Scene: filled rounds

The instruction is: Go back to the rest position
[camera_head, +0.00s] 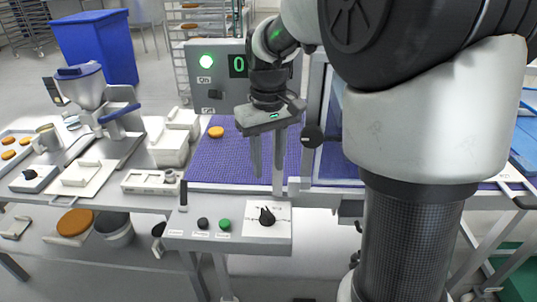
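My gripper (268,178) hangs from my arm near the middle of the head view, fingers pointing down. The two fingers are apart with nothing between them, so it is open and empty. It shows in front of the purple mesh belt (225,165), near the front edge. I cannot tell its exact height above the belt. My arm covers much of the right side of the view and hides part of the machine.
A control box (228,229) with knobs stands below the gripper. A round orange-brown item (216,131) lies on the belt. Left are a hopper machine (90,90), white boxes (172,146) and a tray (12,150) of round items. A blue bin (97,48) stands behind.

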